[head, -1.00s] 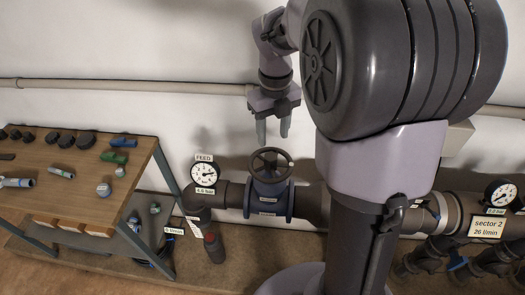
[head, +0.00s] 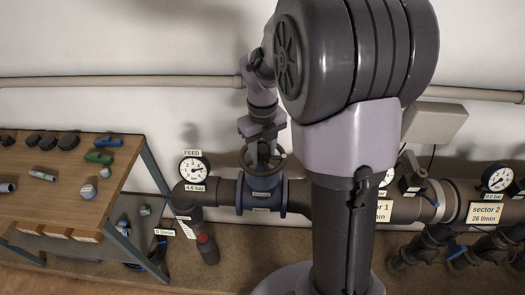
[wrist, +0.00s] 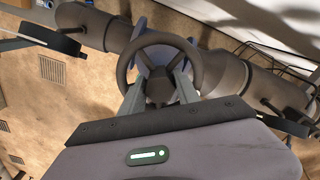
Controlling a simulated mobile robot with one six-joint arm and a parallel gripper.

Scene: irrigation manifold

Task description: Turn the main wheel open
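The main wheel (head: 283,166) is a dark spoked handwheel on top of the blue valve body (head: 262,198) in the feed pipe. In the wrist view the wheel rim (wrist: 160,38) shows ahead of my gripper. My gripper (head: 263,155) points down at the wheel from above. In the wrist view its two fingers (wrist: 160,80) stand apart, open, with their tips over or within the wheel's ring. Whether the fingers touch the rim or spokes cannot be told.
A feed gauge (head: 194,169) marked 4.6 bar stands just left of the valve. A wooden workbench (head: 75,200) with loose fittings is at left. A sector 2 gauge (head: 497,178) is at right.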

